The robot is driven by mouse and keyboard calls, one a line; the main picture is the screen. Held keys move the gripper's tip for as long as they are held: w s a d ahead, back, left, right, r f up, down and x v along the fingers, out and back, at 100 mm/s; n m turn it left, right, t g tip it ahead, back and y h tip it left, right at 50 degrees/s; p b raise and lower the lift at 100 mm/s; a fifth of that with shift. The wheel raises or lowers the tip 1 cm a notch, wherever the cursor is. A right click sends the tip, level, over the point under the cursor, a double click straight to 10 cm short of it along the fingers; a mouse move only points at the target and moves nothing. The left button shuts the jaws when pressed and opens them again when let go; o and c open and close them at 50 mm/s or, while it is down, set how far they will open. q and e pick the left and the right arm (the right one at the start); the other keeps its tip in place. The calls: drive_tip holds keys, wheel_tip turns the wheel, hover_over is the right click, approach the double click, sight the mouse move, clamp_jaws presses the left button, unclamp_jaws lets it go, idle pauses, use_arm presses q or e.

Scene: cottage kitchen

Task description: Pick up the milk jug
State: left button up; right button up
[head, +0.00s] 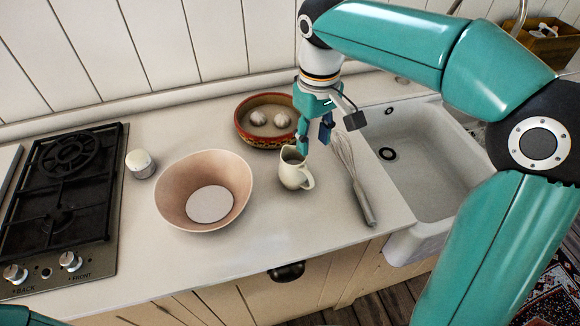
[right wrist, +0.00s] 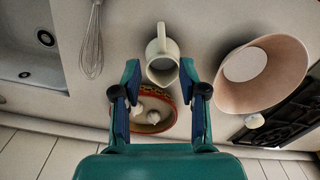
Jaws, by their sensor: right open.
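The milk jug (head: 294,172) is a small cream jug with a handle on its right side, standing upright on the counter. My right gripper (head: 314,146) is above and just behind it, pointing down. In the right wrist view the jug (right wrist: 162,57) shows from above, near the fingertips of the open gripper (right wrist: 161,68). The fingers lie on either side of the jug's rim with gaps between. Whether the fingertips are level with the rim cannot be told. My left gripper is not in view.
A wide pinkish bowl (head: 233,190) stands left of the jug, and a whisk (head: 363,200) lies to its right. Behind is a patterned bowl (head: 246,131) holding two garlic bulbs (head: 281,119). The sink (head: 425,150) is at right, the hob (head: 98,210) at left.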

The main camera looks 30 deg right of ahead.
sight(309, 178)
drive_tip(key=f, duration=0.8)
drive_tip(key=shift+w+a+f, duration=0.15)
drive_tip(key=shift+a+f, duration=0.05)
drive_tip(key=shift+d+f+p, duration=0.1)
drive_tip(key=shift+f+p, duration=0.45)
drive_tip(key=shift+f, duration=2.55)
clamp_jaws()
drive_tip(key=shift+r, duration=0.1)
